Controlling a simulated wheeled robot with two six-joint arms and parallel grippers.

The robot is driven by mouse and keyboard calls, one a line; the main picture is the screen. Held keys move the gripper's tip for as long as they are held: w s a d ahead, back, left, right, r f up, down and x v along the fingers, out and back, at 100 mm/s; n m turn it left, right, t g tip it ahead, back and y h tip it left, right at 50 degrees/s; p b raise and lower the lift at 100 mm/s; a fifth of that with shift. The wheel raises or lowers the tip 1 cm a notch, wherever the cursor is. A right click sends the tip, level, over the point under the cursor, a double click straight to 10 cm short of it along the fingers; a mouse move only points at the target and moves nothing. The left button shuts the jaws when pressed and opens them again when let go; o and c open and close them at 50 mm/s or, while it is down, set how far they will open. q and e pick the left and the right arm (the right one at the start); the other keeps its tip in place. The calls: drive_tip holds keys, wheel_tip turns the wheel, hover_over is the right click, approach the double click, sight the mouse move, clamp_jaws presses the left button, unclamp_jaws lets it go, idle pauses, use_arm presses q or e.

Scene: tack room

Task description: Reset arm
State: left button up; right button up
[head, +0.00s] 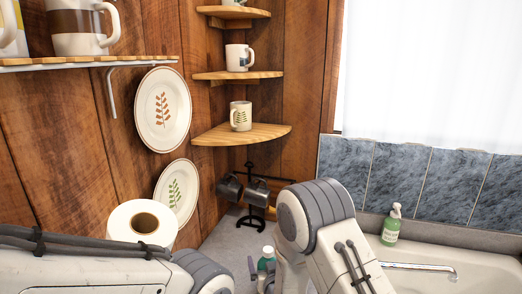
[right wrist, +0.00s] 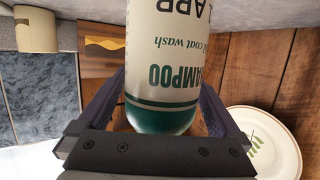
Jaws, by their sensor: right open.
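In the right wrist view, a shampoo bottle (right wrist: 162,60) with a pale label and a dark green end is between the fingers of my right gripper (right wrist: 160,98). The fingers are apart, one on each side of the bottle; whether either touches it is unclear. The bottle's far end is cut off by the frame.
A paper roll (head: 142,222) is beside my left arm. A rack of dark mugs (head: 246,190) stands at the back of the counter. A green pump bottle (head: 391,226) stands by the sink (head: 455,262) at right. Corner shelves (head: 240,134) with mugs and plates (head: 163,110) are on the wooden wall.

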sight(272, 253)
wheel_tip(272, 253, up, 4)
drive_tip(key=shift+f+b, duration=0.2)
drive_tip(key=shift+b, duration=0.45)
drive_tip(key=s+r, duration=0.1)
drive_tip(key=s, duration=0.1)
drive_tip(key=s+d+r+b, duration=0.1)
drive_tip(key=s, duration=0.1)
drive_tip(key=s+d+r+b, duration=0.1)
drive_tip(key=s, duration=0.1)
drive_tip(key=shift+s+r, duration=0.1)
drive_tip(key=shift+r, duration=0.25)
drive_tip(key=shift+s+d+r+b, duration=0.25)
drive_tip(key=shift+s+r+b, duration=0.35)
drive_tip(key=shift+b, duration=0.95)
drive_tip(key=shift+s+d+r+b, duration=0.25)
drive_tip(key=shift+s+b, duration=0.55)
drive_tip(key=shift+b, duration=0.75)
drive_tip(key=shift+s+d+r+b, duration=0.2)
drive_tip(key=shift+s+r+b, duration=0.4)
drive_tip(key=shift+b, duration=0.95)
drive_tip(key=shift+s+f, duration=0.1)
drive_tip(key=shift+f, duration=0.05)
